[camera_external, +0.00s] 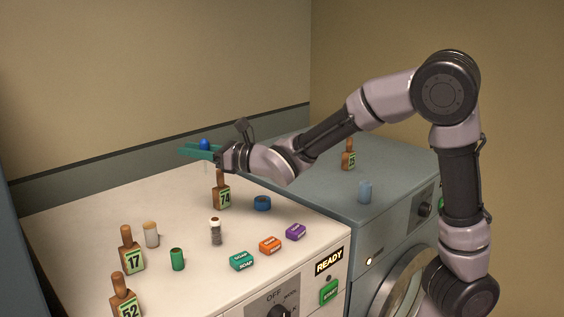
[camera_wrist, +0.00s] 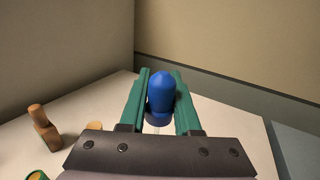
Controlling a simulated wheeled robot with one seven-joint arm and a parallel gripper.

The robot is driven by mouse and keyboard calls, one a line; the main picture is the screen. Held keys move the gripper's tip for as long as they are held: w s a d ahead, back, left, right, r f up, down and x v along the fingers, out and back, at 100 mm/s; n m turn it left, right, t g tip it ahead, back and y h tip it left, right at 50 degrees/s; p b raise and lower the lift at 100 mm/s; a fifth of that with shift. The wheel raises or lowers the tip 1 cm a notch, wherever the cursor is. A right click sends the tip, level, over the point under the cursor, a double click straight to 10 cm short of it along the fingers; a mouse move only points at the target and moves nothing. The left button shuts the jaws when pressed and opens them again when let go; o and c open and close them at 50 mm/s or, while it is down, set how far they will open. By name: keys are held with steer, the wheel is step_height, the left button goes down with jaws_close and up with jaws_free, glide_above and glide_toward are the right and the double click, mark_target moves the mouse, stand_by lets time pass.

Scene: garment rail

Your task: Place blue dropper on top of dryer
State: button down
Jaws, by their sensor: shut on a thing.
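The blue dropper (camera_external: 204,144) has a rounded blue bulb, with a clear tube faintly visible below it. It also shows in the wrist view (camera_wrist: 162,88), upright between two teal fingers. My gripper (camera_external: 197,151) is shut on it and holds it above the rear of the white machine (camera_external: 90,205). A blue-grey machine (camera_external: 300,150) with a round door stands to the right of the white one. No label in view says which of them is the dryer. The gripper is left of the blue-grey machine's top.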

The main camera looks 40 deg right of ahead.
steer(key=w+d+m+t+h, duration=0.1)
steer(key=w+d+h, duration=0.15)
steer(key=d, duration=0.85)
steer(key=w+d+m+h, duration=0.1)
steer(key=w+d, duration=0.2)
steer(key=d, duration=0.8)
steer(key=s+d+m+t+h, duration=0.1)
steer(key=s+d+m+h, duration=0.2)
steer(key=d, duration=1.7)
steer(key=s+d+m+h, duration=0.1)
steer(key=s+d+h, duration=0.1)
steer(key=s+d, duration=0.75)
steer(key=s+d+m+h, duration=0.15)
steer(key=s+d, duration=0.45)
steer(key=d, duration=0.6)
steer(key=shift+n, duration=0.25)
steer(key=shift+f, duration=7.1)
